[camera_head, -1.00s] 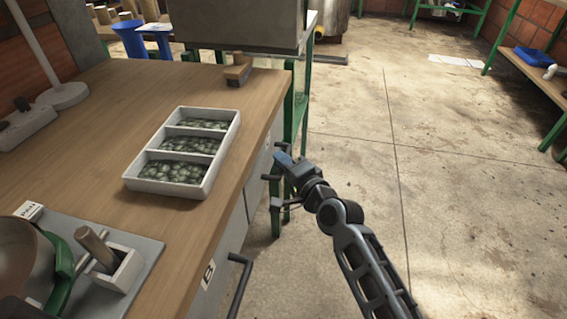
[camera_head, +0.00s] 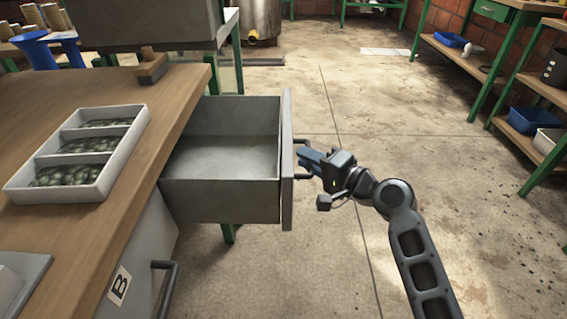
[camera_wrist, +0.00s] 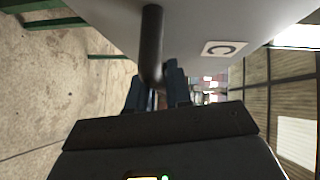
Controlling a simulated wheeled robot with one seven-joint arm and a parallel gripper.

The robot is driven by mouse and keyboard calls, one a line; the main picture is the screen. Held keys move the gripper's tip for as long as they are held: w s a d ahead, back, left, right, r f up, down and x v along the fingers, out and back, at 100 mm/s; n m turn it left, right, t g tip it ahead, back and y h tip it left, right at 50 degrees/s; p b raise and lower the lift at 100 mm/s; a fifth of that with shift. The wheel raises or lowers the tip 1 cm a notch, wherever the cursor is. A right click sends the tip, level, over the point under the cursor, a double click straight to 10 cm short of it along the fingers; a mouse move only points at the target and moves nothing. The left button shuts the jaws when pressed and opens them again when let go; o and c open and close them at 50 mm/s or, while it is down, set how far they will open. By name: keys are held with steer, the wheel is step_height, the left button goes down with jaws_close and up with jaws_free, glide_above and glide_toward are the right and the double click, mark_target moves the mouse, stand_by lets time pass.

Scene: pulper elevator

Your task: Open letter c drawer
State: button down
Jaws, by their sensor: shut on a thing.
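The letter C drawer (camera_head: 222,185) is pulled well out of the wooden-topped counter in the head view, and its grey inside is empty. Its front panel (camera_head: 287,160) faces right. In the wrist view the white label with the letter C (camera_wrist: 224,49) shows on the drawer front. A dark bar handle (camera_wrist: 152,45) stands out from that front. My gripper (camera_head: 308,161) is at the handle, its blue fingers shut on it. The wrist view shows the fingers (camera_wrist: 156,92) around the handle's lower part.
The drawer marked B (camera_head: 120,287) is shut, with its own handle (camera_head: 166,285) standing out. A white three-part tray of green beans (camera_head: 38,172) and a wooden block (camera_head: 151,66) are on the counter. Green-legged shelves (camera_head: 530,80) stand at right. The floor between is clear.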

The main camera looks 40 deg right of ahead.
steer(key=shift+s+d, duration=0.45)
steer(key=shift+d, duration=0.1)
steer(key=c, duration=1.1)
jaws_free()
steer(key=shift+c, duration=0.2)
steer(key=s+d+r, duration=0.1)
steer(key=s, duration=0.6)
steer(key=shift+s+p, duration=0.3)
steer(key=shift+p, duration=0.1)
steer(key=shift+d, duration=0.1)
